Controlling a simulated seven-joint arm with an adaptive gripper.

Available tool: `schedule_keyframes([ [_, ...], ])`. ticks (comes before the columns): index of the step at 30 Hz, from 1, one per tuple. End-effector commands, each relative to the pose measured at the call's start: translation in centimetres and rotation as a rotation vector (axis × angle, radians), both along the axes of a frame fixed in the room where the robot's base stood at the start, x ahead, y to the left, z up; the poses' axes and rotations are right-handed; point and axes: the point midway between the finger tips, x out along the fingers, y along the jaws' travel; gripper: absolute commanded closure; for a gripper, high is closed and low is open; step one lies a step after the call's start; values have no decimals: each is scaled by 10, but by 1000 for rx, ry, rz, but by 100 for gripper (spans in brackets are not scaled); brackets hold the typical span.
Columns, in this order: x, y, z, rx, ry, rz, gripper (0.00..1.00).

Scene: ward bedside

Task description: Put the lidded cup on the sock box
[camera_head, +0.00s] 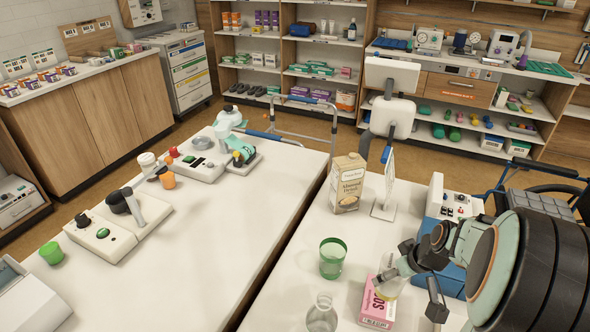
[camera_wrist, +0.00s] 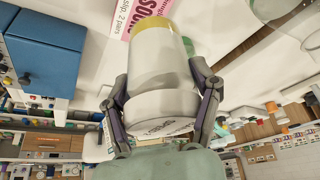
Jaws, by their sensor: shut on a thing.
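The lidded cup (camera_wrist: 160,70) is pale and translucent with a yellow base and a white lid. My gripper (camera_wrist: 163,85) is shut on it, one finger on each side, in the wrist view. In the head view the cup (camera_head: 391,288) shows partly behind my gripper (camera_head: 388,274), above or at the sock box. The pink and white sock box (camera_head: 376,310) lies on the right-hand table, partly hidden by the cup and gripper. It also shows in the wrist view (camera_wrist: 143,12), just beyond the cup's yellow base. I cannot tell whether cup and box touch.
A green tumbler (camera_head: 332,260) and a clear glass bottle (camera_head: 322,314) stand left of the box. A drink carton (camera_head: 347,184) and a white stand (camera_head: 384,208) are farther back. A blue and white device (camera_head: 446,205) stands behind my arm. The table between tumbler and carton is clear.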

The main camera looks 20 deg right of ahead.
Motion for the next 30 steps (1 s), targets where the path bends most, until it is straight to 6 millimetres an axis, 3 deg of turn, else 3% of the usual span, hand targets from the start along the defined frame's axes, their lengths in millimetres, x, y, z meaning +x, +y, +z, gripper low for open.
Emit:
schedule_keyframes([
  [1,6,-5,-14,8,7,0,79],
  [4,18,-14,-32,7,5,0,78],
  [11,31,-25,-51,2,2,0,78],
  [17,32,-26,-80,5,4,0,78],
  [29,33,-26,-86,2,2,0,78],
  [30,32,-26,-87,3,3,0,35],
])
